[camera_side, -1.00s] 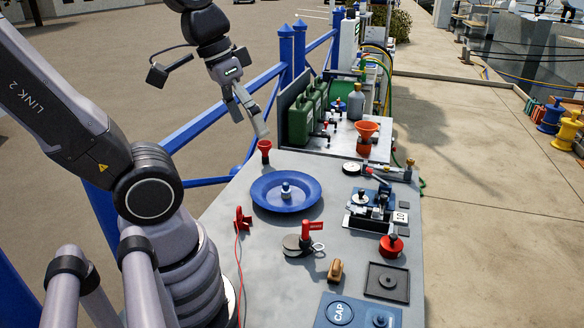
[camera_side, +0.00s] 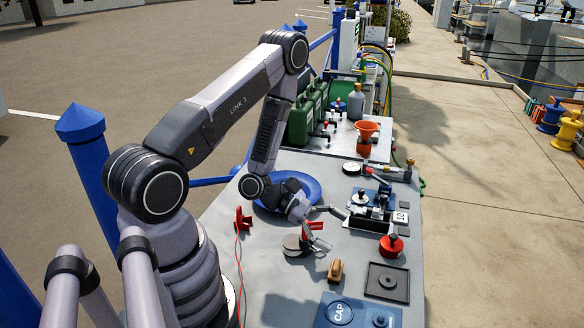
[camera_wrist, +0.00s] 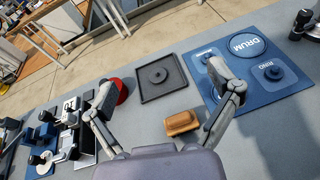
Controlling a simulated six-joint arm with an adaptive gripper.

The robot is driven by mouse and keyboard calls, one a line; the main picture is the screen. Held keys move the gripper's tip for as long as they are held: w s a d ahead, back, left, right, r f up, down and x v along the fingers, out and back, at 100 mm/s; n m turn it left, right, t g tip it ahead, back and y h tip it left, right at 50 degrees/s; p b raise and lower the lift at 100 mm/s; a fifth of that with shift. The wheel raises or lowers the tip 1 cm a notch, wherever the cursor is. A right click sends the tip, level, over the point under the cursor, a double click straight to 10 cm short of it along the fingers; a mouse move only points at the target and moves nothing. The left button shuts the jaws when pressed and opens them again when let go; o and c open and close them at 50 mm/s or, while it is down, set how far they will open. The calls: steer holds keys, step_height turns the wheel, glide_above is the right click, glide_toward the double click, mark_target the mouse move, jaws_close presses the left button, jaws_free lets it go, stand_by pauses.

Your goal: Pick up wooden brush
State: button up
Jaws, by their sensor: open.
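The wooden brush (camera_side: 335,270) is a small tan-brown block lying on the grey table, toward the front. My gripper (camera_side: 334,229) is above the table, behind the brush in the side view, with its fingers spread and empty. In the wrist view the brush (camera_wrist: 182,122) shows between the two fingers of my gripper (camera_wrist: 162,76), nearer the right finger. The fingers look apart from the brush; the exact height above it is hard to tell.
A black square tray (camera_wrist: 163,78) and a blue marked board (camera_wrist: 262,60) lie close to the brush. A red round knob (camera_side: 391,245), a red-handled part (camera_side: 313,228), and a red clip (camera_side: 242,219) stand nearby. A blue dish (camera_side: 308,188) is partly hidden by my arm.

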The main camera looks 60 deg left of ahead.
mark_target(331, 269)
steer(key=f, duration=0.2)
steer(key=a+f+n+y, duration=0.1)
steer(key=f, duration=0.2)
steer(key=f+n+y, duration=0.1)
steer(key=f, duration=0.1)
steer(key=shift+s+a+f+t, duration=0.25)
steer(key=shift+s+a+t, duration=0.1)
steer(key=shift+s+t, duration=0.05)
steer(key=shift+f, duration=0.7)
step_height(331, 269, down, 3)
steer(key=shift+r, duration=0.2)
steer(key=shift+x, duration=1.1)
steer(key=shift+w+d+f, duration=0.15)
steer(key=shift+w+d, duration=0.15)
steer(key=c, duration=1.2)
steer(key=shift+c, duration=0.2)
